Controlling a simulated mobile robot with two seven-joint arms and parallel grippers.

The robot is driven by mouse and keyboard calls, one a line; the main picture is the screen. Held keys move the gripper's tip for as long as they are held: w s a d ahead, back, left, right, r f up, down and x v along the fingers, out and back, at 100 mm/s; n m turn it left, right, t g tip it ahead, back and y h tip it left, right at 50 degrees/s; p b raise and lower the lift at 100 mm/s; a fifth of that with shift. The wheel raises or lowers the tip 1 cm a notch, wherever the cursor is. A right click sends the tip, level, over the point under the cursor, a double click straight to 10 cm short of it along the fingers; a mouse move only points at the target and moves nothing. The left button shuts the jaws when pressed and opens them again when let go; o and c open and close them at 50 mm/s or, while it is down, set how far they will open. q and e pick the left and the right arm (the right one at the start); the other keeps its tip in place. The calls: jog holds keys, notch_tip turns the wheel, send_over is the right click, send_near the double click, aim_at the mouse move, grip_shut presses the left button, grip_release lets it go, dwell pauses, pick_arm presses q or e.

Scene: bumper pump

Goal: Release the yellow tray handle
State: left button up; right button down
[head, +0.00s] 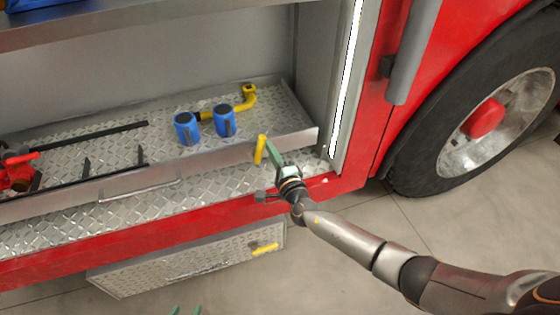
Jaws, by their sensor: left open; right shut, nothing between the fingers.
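The yellow tray handle (260,150) stands upright at the front lip of the diamond-plate tray (225,151), near its right end. My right gripper (272,150) is right beside the handle, on its right side. Its green fingers are shut with nothing between them. Whether they touch the handle I cannot tell.
Two blue cylinders (187,128) and a yellow bent pipe (240,101) are on the tray. A red fitting (18,172) lies at the left. A lower step (190,262) has another yellow handle (265,248). A truck wheel (480,110) is at the right.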

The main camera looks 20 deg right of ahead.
jog(key=shift+a+r+n+p, duration=0.25)
jog(key=shift+a+n+p, duration=0.05)
jog(key=shift+a+p, duration=0.15)
jog(key=shift+a, duration=0.1)
dwell(0.4)
